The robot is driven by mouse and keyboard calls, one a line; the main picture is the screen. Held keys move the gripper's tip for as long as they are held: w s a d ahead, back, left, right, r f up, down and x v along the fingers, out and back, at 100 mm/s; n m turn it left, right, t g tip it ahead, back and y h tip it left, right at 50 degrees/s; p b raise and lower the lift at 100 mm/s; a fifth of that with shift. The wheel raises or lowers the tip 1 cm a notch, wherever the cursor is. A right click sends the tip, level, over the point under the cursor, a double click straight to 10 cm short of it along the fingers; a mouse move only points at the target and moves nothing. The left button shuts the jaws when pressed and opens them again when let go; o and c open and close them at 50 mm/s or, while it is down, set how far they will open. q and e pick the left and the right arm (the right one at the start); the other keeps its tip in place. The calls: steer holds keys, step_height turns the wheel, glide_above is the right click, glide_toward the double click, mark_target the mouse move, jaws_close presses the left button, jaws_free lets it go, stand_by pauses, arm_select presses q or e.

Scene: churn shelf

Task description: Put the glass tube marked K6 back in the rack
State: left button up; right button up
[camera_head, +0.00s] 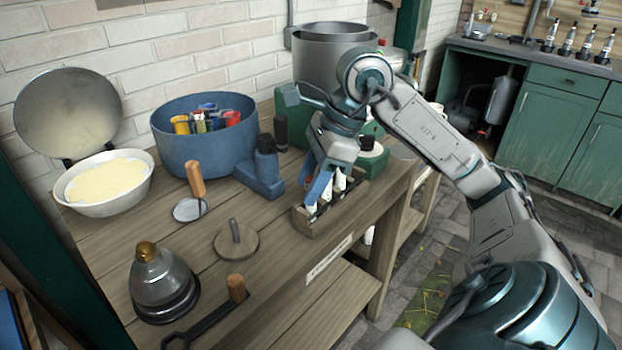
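A small wooden rack (335,217) stands near the front edge of the wooden shelf top. Several white-ended tubes (340,182) show in or just above it, close together. I cannot read a K6 mark on any of them. My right gripper (319,188) points down at the rack from above, its blue fingers among the tubes at the rack's left part. The fingers overlap the tubes in this view, so I cannot tell whether they hold one. My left gripper is not in view.
A blue tub (205,150) with coloured items, a cream-filled bowl (108,192) and a blue block-like tool (262,170) stand left of the rack. A grey metal bell-shaped object (160,280) is at front left. A large metal pot (318,62) stands behind my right arm.

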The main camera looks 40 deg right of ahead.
steer(key=shift+r, duration=0.1)
steer(key=shift+r, duration=0.15)
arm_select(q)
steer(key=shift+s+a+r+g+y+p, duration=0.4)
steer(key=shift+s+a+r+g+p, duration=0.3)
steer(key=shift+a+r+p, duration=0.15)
arm_select(e)
steer(key=v, duration=1.2)
